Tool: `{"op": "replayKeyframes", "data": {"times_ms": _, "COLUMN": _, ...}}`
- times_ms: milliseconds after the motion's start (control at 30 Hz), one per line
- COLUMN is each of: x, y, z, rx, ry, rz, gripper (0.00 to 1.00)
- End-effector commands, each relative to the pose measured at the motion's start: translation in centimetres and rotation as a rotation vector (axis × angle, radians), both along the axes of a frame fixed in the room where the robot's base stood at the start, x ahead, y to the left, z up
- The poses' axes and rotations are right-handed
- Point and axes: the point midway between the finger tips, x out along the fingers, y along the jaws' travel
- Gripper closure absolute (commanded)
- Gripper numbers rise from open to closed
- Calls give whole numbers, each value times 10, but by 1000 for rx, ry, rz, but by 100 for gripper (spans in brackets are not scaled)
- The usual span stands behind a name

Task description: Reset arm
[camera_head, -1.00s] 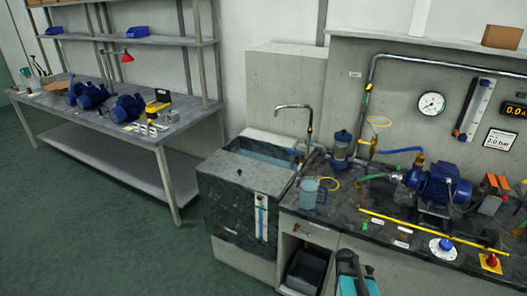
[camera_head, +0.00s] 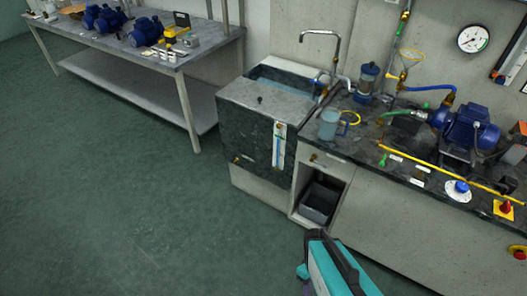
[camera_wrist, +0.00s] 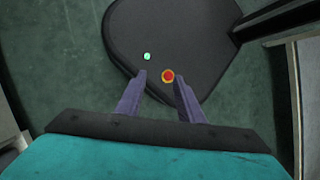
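My gripper (camera_wrist: 160,82) shows in the wrist view as two purple fingers spread apart, with nothing held between them. Below the fingers is the dark top of my own base, with a red button and a small green light. In the head view my teal arm (camera_head: 338,268) reaches in at the bottom edge, in front of the counter. The gripper's fingertips cannot be made out clearly there.
A counter (camera_head: 345,160) with a sink (camera_head: 285,88), a jug (camera_head: 328,124), a blue pump (camera_head: 468,128) and a yellow rod stands ahead. A workbench (camera_head: 205,52) with blue motors stands at the upper left. The green floor (camera_head: 110,210) at left is clear.

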Motion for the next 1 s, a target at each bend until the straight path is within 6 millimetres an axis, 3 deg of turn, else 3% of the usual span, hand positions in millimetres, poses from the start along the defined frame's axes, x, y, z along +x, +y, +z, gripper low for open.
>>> {"op": "replayKeyframes", "data": {"times_ms": 500, "x": 0, "y": 10, "z": 2, "rx": -238, "ry": -34, "rz": -513, "gripper": 66}}
{"op": "replayKeyframes", "data": {"times_ms": 1000, "x": 0, "y": 14, "z": 2, "rx": -266, "ry": -36, "rz": -562, "gripper": 66}}
